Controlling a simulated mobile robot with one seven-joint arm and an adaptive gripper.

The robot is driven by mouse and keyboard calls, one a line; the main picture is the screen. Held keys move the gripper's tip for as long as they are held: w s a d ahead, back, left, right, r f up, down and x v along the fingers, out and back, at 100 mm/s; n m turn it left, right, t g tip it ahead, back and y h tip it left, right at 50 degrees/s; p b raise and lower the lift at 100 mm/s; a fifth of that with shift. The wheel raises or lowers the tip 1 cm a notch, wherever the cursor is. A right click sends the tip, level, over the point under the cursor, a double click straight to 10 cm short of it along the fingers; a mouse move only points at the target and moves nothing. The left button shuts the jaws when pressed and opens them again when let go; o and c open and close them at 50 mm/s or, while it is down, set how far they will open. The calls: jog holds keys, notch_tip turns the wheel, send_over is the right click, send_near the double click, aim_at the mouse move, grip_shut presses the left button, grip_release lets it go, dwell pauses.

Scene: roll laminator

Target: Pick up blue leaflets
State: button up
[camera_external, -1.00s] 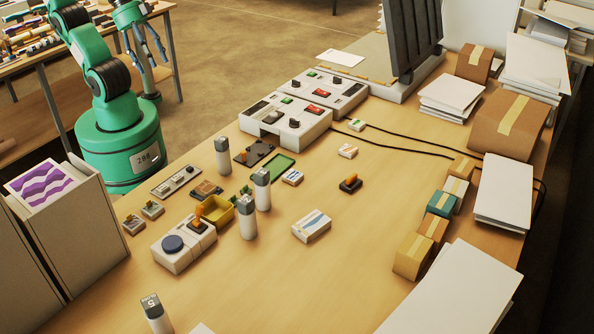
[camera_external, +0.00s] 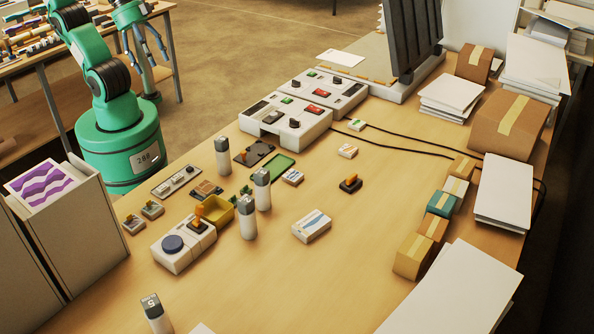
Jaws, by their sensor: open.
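My gripper (camera_external: 152,52) hangs at the upper left, open and empty, beyond the bench and in front of another table. It is well away from everything on the bench. I see no leaflets that are clearly blue. A leaflet with purple and white waves (camera_external: 43,186) lies on top of the grey holder (camera_external: 85,230) at the left. A white packet with a blue mark (camera_external: 311,226) lies flat in the middle of the bench. A smaller white and blue packet (camera_external: 293,177) lies farther back.
The laminator (camera_external: 400,45) stands at the back, with control boxes (camera_external: 303,112) before it. Grey-capped cylinders (camera_external: 248,218), a yellow tray (camera_external: 216,210) and a box with a blue knob (camera_external: 184,246) crowd the left. Cartons (camera_external: 508,125) and paper stacks (camera_external: 503,192) line the right. The front middle is clear.

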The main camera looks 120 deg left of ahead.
jog(key=shift+o, duration=1.3)
jog(key=w+r+n+g+p, duration=0.15)
jog(key=w+n, duration=0.25)
jog(key=w, duration=1.3)
jog(key=w+r+n+g+p, duration=0.1)
jog(key=w+r+n+p, duration=0.2)
jog(key=w, duration=1.3)
jog(key=w+f+n+g+y+p, duration=0.1)
jog(key=w+f+n+p, duration=0.3)
jog(key=w+f, duration=2.3)
jog(key=n+g, duration=0.1)
jog(key=n, duration=0.3)
jog(key=shift+d+f+n+g+y, duration=0.15)
jog(key=shift+f+n+g+y, duration=0.1)
jog(key=shift+n+g+y, duration=0.15)
